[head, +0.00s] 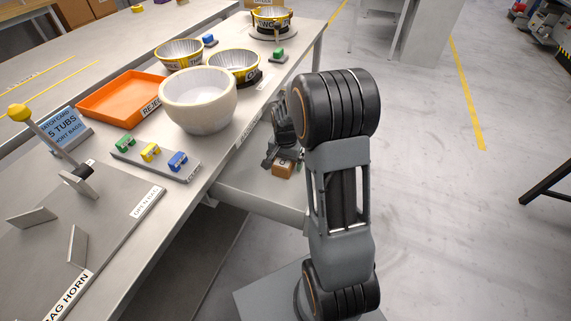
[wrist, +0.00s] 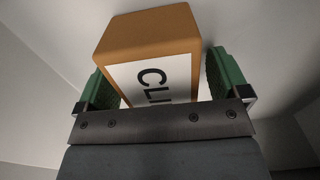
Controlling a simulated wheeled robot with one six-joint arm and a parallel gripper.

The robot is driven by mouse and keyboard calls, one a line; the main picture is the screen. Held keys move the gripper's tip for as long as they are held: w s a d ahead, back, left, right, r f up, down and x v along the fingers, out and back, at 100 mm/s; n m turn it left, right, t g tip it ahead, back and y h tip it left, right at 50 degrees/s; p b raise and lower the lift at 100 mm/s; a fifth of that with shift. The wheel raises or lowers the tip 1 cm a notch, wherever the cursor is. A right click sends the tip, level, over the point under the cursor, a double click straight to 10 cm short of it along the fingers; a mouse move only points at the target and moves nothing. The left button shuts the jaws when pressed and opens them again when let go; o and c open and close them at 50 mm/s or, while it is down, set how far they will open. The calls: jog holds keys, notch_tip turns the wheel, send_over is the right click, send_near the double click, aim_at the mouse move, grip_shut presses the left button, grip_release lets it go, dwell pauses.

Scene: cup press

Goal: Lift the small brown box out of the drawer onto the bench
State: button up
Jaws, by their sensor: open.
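The small brown box (head: 283,169) sits in the open drawer (head: 240,192) below the bench edge. In the wrist view the box (wrist: 150,38) fills the upper middle and carries a white label with black letters, partly cut off. My gripper (wrist: 165,85) is open, with one green-padded finger on each side of the box. Small gaps show between pads and box, so I see no firm contact. In the head view my arm hides part of the drawer and most of my gripper. The bench (head: 215,150) runs along the left.
On the bench stand a white bowl (head: 198,100), an orange tray (head: 122,97), several yellow-banded metal tubs and a strip with green, yellow and blue clips (head: 155,160). A lever with a yellow knob (head: 18,112) stands at left. Bare bench shows near the front edge.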

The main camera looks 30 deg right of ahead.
jog(key=shift+f, duration=0.15)
jog(key=c, duration=1)
